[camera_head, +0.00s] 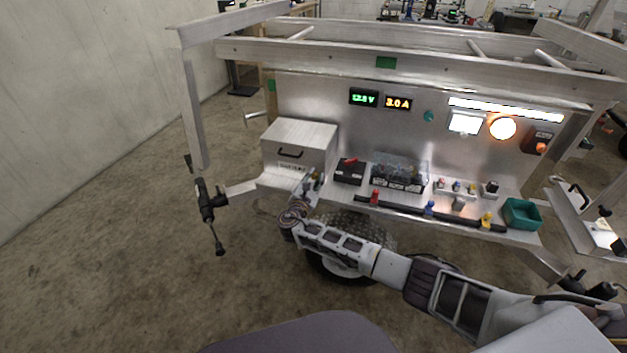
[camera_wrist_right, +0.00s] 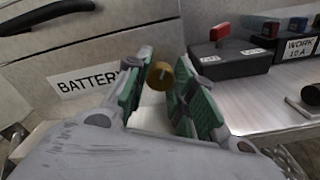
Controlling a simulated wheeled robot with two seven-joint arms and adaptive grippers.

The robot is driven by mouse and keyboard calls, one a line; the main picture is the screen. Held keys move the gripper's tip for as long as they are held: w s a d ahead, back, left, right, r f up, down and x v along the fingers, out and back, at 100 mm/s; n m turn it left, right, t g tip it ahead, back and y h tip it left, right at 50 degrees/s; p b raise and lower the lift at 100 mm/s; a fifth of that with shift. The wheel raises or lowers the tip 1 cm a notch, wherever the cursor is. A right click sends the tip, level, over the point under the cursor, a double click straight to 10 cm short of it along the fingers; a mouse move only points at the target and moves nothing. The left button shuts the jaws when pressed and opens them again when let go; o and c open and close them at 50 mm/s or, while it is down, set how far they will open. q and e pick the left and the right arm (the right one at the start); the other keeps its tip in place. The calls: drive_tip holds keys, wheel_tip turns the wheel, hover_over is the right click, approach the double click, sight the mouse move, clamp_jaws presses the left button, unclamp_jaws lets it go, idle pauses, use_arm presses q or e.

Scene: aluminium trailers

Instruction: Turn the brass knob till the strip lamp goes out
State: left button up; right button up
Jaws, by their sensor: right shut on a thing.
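The brass knob (camera_wrist_right: 160,76) shows in the right wrist view between the green-padded fingertips of my right gripper (camera_wrist_right: 162,84), which is shut on it. In the head view my right gripper (camera_head: 314,182) is beside the battery box, and I cannot make out the knob there. The strip lamp (camera_head: 505,109) on the upper right of the aluminium panel is lit bright white. My left gripper is in neither view.
The battery box (camera_head: 299,138) stands left of a black box with a red switch (camera_head: 349,170). A lit square lamp (camera_head: 465,122), a glowing orange round lamp (camera_head: 502,128) and two lit displays (camera_head: 380,100) are on the panel. A green bin (camera_head: 522,214) sits at the shelf's right end.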

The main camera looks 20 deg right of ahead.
drive_tip(key=o, duration=0.8)
drive_tip(key=shift+c, duration=0.2)
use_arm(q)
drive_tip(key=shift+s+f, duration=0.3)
use_arm(e)
drive_tip(key=shift+o, duration=1.4)
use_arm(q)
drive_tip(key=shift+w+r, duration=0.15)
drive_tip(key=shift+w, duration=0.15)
use_arm(e)
drive_tip(key=v, duration=1.2)
drive_tip(key=shift+f, duration=0.1)
